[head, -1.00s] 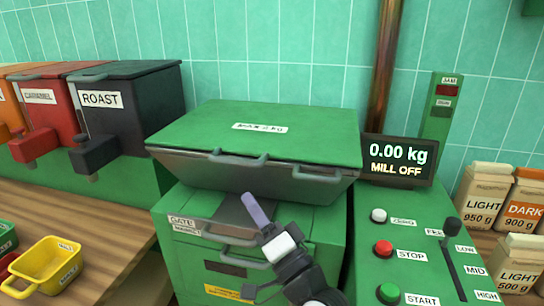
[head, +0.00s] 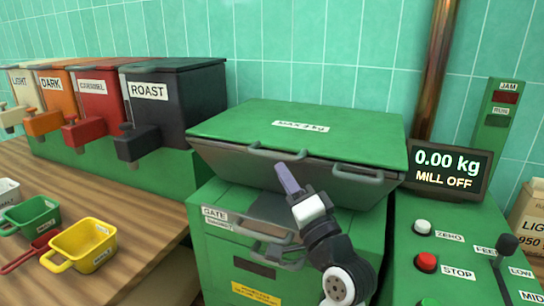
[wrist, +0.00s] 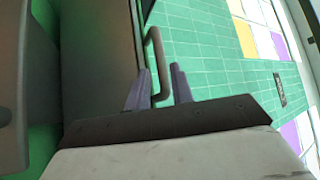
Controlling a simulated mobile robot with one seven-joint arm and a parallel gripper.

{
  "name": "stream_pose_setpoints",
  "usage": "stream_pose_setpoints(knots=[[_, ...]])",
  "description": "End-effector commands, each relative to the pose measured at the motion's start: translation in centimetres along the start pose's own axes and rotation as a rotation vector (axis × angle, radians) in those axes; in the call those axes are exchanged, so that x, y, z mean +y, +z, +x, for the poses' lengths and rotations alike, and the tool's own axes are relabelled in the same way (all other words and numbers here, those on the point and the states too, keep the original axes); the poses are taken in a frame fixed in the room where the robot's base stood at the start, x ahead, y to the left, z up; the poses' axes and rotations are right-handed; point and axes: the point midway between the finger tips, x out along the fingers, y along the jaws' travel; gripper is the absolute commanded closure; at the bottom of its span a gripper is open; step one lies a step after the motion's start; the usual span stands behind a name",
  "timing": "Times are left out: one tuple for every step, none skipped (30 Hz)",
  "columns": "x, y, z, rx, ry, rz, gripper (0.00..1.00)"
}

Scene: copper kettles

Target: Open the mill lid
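The mill lid (head: 310,133) is a green flap marked "MAX 2 kg" on top of the green mill, and it lies closed. Two grey handles sit along its front edge, a left handle (head: 277,153) and a right handle (head: 357,172).
A display (head: 448,170) reading "0.00 kg, MILL OFF" and a button panel stand right of the mill. A black ROAST bin (head: 175,100) stands to the left. A yellow scoop (head: 84,246) lies on the wooden counter at left. A copper pipe (head: 433,70) rises behind.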

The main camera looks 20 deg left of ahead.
Motion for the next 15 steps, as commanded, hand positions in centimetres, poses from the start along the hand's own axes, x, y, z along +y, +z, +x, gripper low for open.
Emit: stream_pose_setpoints(knots=[[-0.4, 0.0, 1.3, -0.005, -0.002, 0.001, 0.77], [-0.4, 0.0, 1.9, -0.004, -0.001, 0.0, 0.77], [-0.3, -0.1, 2.7, -0.003, -0.001, 0.001, 0.77], [-0.3, 0.0, 3.2, -0.003, -0.001, 0.001, 0.77], [-0.3, 0.0, 3.7, -0.003, 0.0, 0.0, 0.77], [-0.3, 0.0, 4.3, -0.003, 0.0, 0.0, 0.77], [-0.2, 0.0, 4.7, -0.002, 0.0, 0.0, 0.77], [-0.2, 0.0, 5.1, -0.002, 0.0, 0.0, 0.77], [-0.2, 0.0, 5.5, -0.001, 0.0, 0.0, 0.77], [-0.1, 0.0, 5.8, -0.001, 0.001, 0.0, 0.77], [-0.1, 0.0, 6.0, -0.001, 0.0, -0.001, 0.77], [-0.1, 0.0, 6.2, -0.001, 0.0, -0.001, 0.77], [-0.1, 0.0, 6.3, -0.001, 0.0, -0.001, 0.77], [-0.1, 0.0, 6.4, -0.001, 0.001, -0.001, 0.77], [-0.1, 0.1, 6.5, -0.001, 0.001, -0.001, 0.77]])
